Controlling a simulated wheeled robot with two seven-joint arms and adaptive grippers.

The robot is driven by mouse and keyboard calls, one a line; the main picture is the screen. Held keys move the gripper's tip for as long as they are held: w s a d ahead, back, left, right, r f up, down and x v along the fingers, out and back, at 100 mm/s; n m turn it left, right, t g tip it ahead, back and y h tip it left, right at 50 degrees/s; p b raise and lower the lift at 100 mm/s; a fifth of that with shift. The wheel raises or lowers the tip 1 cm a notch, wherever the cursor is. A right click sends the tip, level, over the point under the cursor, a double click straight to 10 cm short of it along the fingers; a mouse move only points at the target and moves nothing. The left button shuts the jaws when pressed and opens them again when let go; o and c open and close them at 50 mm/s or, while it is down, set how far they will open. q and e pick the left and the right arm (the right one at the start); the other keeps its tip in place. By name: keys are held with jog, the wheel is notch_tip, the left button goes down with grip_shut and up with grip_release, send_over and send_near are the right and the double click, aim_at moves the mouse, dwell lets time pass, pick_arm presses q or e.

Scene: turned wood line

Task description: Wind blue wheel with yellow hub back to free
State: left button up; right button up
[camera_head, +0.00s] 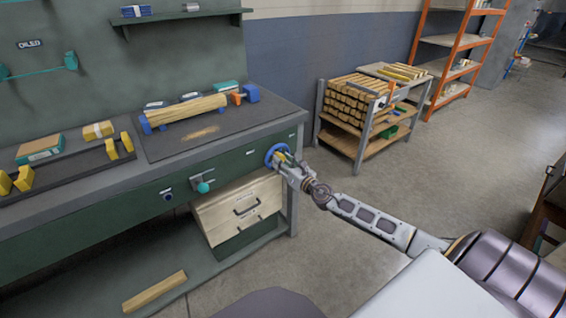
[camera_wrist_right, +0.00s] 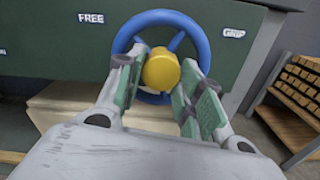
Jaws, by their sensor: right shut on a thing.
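The blue wheel (camera_head: 269,157) sits on the dark green front of the bench, near its right end. In the right wrist view the blue wheel (camera_wrist_right: 159,17) faces me, with its yellow hub (camera_wrist_right: 160,70) in the middle. A "FREE" label (camera_wrist_right: 91,18) is at the wheel's upper left and a "GRIP" label (camera_wrist_right: 234,33) at its right. My right gripper (camera_head: 284,161) is at the wheel, its fingers on both sides of the hub and shut on it. The fingers hide parts of the rim and spokes. My left gripper is out of view.
A turned wooden piece (camera_head: 187,110) lies between blue holders on the bench top. A teal knob (camera_head: 203,187) juts from the bench front, left of the wheel. A drawer unit (camera_head: 222,213) stands below. A cart of wooden blanks (camera_head: 360,100) stands right, with open floor before it.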

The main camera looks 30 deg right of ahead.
jog(key=shift+f+n+p, duration=0.1)
jog(key=shift+n+p, duration=0.55)
jog(key=shift+n, duration=1.85)
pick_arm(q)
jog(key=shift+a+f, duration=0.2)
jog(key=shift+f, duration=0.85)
pick_arm(e)
jog(key=shift+o, duration=0.2)
jog(key=o, duration=1)
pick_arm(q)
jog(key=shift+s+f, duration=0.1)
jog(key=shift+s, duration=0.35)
pick_arm(e)
jog(key=shift+d, duration=0.1)
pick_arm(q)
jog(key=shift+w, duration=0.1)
pick_arm(e)
jog(key=shift+s, duration=0.15)
